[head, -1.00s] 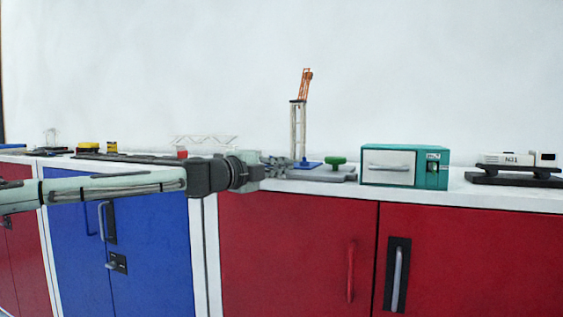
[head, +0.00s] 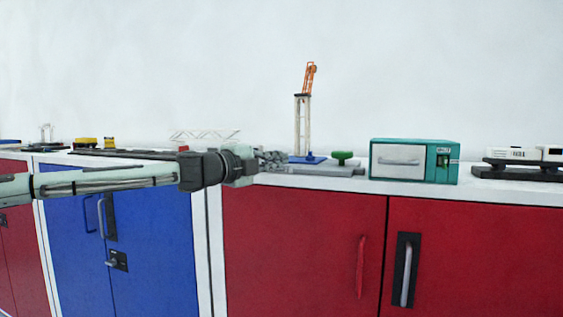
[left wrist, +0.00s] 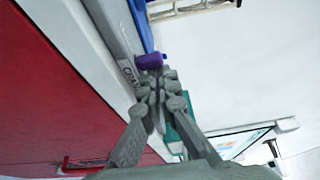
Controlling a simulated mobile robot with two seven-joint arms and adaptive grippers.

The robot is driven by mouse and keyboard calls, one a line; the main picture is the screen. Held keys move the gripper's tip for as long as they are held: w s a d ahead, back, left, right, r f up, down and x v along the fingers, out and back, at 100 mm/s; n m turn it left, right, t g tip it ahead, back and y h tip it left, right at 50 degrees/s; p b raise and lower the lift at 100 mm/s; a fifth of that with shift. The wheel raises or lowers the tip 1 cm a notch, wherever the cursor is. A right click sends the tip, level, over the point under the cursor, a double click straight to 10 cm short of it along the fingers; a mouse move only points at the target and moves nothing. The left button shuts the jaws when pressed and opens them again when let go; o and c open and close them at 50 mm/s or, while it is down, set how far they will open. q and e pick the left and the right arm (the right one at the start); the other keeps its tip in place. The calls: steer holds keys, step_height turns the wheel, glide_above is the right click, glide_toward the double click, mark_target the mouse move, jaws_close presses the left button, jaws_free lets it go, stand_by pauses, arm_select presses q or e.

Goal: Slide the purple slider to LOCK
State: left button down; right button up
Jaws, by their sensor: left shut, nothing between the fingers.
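The purple slider (left wrist: 149,61) shows in the left wrist view, on the edge of a grey plate with dark lettering beside it. Only part of the lettering is readable, and I cannot make out a LOCK mark. My left gripper (left wrist: 160,90) is shut and empty, with its fingertips close to the slider; whether they touch it I cannot tell. In the head view my left gripper (head: 273,160) is at the left end of the grey plate (head: 325,171), and the slider cannot be made out there. My right gripper is in neither view.
A green knob (head: 342,155) stands on the plate, with a crane tower (head: 303,125) on a blue base behind it. A teal box (head: 446,164) and a white model vehicle (head: 515,153) are to the right. Red cabinet doors (head: 300,240) lie below the white counter.

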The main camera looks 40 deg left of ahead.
arm_select(q)
steer(key=shift+a, duration=0.25)
steer(key=shift+s+a+r, duration=0.1)
steer(key=shift+s+r, duration=0.1)
steer(key=shift+s, duration=0.05)
steer(key=s, duration=1.1)
steer(key=shift+s+a+f, duration=0.15)
steer(key=shift+s+a, duration=0.1)
steer(key=shift+a, duration=0.05)
stand_by(0.3)
stand_by(0.5)
